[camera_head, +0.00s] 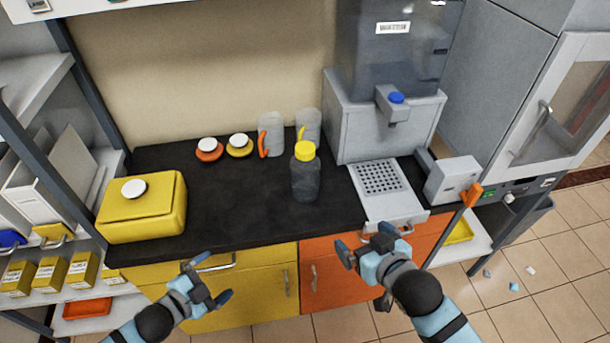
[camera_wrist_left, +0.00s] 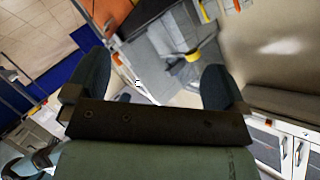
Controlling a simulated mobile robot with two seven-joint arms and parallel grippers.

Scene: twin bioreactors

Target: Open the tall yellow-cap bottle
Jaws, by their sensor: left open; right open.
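The tall dark grey bottle (camera_head: 305,182) with a yellow cap (camera_head: 305,150) stands upright on the black counter, right of centre. The cap sits on its top. My left gripper (camera_head: 210,280) is open and empty in front of the counter's front edge, lower left of the bottle. My right gripper (camera_head: 368,243) is open and empty near the front edge, lower right of the bottle. Neither gripper touches the bottle. In the left wrist view the open fingers of my left gripper (camera_wrist_left: 155,84) frame a tilted scene, with a small yellow item beyond them that I cannot identify surely.
A yellow box (camera_head: 145,212) stands at the counter's left. Two round lidded jars and two clear jugs, one with an orange handle (camera_head: 264,144), stand at the back. A grey dispenser (camera_head: 385,120) with a perforated tray (camera_head: 382,178) stands right. The black counter's middle (camera_head: 240,205) is clear.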

